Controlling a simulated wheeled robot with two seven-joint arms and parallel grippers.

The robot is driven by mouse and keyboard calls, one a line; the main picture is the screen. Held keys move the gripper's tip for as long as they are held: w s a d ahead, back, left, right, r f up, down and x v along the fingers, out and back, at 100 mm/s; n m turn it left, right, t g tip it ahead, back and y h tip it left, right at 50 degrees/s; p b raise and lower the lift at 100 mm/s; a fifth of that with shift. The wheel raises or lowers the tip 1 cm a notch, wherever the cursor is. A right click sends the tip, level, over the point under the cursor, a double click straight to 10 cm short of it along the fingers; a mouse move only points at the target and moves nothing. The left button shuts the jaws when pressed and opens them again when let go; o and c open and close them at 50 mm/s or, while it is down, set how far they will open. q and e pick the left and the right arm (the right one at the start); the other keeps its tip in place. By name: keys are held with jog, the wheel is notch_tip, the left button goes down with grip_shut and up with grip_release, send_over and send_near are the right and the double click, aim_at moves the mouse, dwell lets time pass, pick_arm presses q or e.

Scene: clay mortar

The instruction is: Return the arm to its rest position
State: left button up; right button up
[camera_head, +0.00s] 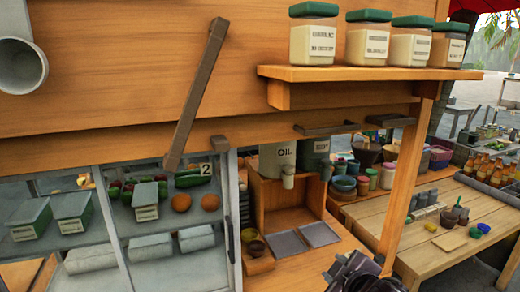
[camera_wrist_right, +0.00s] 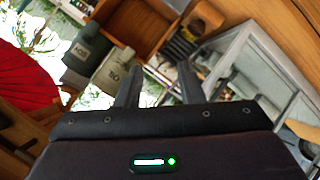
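My right arm (camera_head: 366,272) shows as a dark shape at the bottom edge of the head view, in front of the wooden counter. Its gripper (camera_wrist_right: 157,78) shows in the right wrist view with its two dark fingers apart and nothing between them. The wrist view is tilted and looks past the fingers toward the wooden box shelf and the oil containers. My left arm and left gripper are not in view.
A wooden shelf (camera_head: 370,73) with green-lidded jars juts out at upper right. A glass-fronted cabinet (camera_head: 110,215) stands at left. An open wooden box (camera_head: 265,205) with an oil container (camera_head: 277,160) on top stands mid-view. A post (camera_head: 405,180) rises right of my arm.

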jog(key=s+d+f+m+g+h, duration=0.1)
jog(key=s+f+m+g, duration=0.3)
jog(key=s+f, duration=0.6)
jog(key=s+d+f+m+g, duration=0.2)
jog(key=s+f+m+g, duration=0.35)
jog(key=s, duration=0.75)
notch_tip(320, 180, down, 33)
jog(key=s+b, duration=0.3)
jog(key=s+d+f+n+g+b, duration=0.1)
jog(key=s+d+f+g+b, duration=0.1)
jog(key=s+f, duration=1.7)
jog(key=shift+d+f, duration=0.55)
jog(key=shift+f, duration=0.25)
